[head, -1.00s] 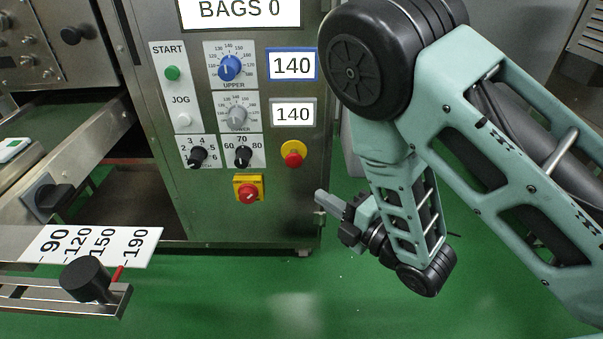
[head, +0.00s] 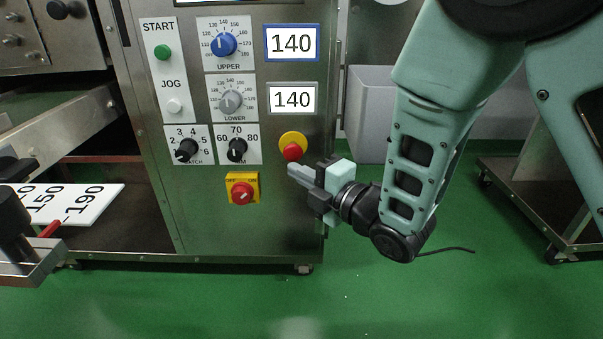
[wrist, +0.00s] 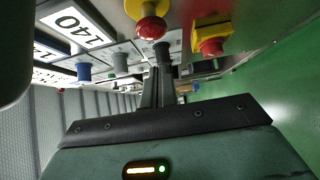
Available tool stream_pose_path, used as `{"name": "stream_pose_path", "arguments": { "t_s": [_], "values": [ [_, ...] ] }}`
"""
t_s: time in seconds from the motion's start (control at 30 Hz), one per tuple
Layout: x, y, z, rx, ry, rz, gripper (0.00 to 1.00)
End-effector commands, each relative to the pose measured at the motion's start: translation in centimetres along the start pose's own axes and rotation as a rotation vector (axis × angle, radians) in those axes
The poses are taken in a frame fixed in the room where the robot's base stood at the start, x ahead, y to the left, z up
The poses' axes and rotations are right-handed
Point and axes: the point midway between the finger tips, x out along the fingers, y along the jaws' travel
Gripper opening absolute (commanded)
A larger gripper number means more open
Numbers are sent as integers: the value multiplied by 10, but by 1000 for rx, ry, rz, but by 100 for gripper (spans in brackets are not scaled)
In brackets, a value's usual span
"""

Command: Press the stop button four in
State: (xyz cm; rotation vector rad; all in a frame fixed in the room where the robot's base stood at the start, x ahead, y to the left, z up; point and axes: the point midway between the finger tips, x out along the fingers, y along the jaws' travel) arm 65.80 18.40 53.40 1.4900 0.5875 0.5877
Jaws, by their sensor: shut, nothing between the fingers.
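The stop button (head: 292,152) is a red mushroom head on a round yellow base, on the right side of the machine's front panel. In the wrist view the red stop button (wrist: 151,28) stands out from the panel near the top. My gripper (head: 291,169) is shut and empty, its fingers pointing left toward the panel. In the head view the fingertips appear just below the button. In the wrist view my gripper (wrist: 160,70) appears below the button with a small gap between them.
A red rotary switch on a yellow plate (head: 242,189) sits left of and below my fingertips. Black knobs (head: 237,150), a blue dial (head: 224,44) and a green start button (head: 163,53) are on the same panel. Green floor (head: 370,300) is open in front.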

Motion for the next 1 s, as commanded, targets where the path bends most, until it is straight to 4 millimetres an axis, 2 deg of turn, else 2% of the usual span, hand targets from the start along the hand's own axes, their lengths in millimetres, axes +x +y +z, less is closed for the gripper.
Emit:
{"name": "stream_pose_path", "arguments": {
  "t_s": [0.1, 0.23, 0.7, 1.0],
  "values": [
    [13, -3, 16, -2, -3, 3, 0],
    [22, -2, 24, 0, -1, 1, 0],
    [26, 0, 29, -1, 0, 0, 0],
    [43, 1, 47, -1, -7, 1, 0]
  ]
}}
